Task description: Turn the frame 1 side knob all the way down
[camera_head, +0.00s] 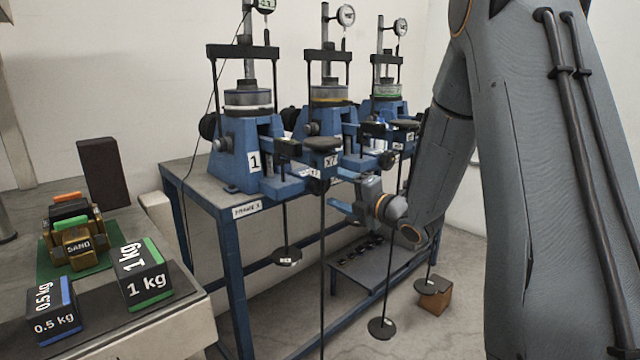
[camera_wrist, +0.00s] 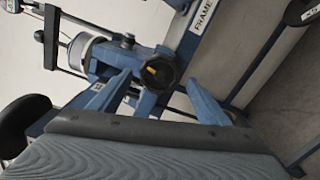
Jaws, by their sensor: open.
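Frame 1 (camera_head: 238,150) is the blue stand at the left end of the bench, marked with a white 1. A black knob (camera_head: 318,186) sits low at its right side. In the wrist view the black knob (camera_wrist: 158,72) shows an orange mark on its face and appears between the fingertips. My gripper (camera_head: 334,188) is open, its two blue fingers pointing left at the knob. In the wrist view my gripper (camera_wrist: 158,80) has one finger on each side of the knob, with gaps visible. Whether the tips reach past the knob's face, I cannot tell.
Two similar blue frames (camera_head: 328,118) stand farther along the blue bench (camera_head: 236,265). Hanging rods with black discs (camera_head: 287,257) drop beside the bench. A counter (camera_head: 190,318) at left holds 1 kg (camera_head: 148,287) and 0.5 kg (camera_head: 55,322) blocks. A low shelf (camera_head: 365,270) stands below.

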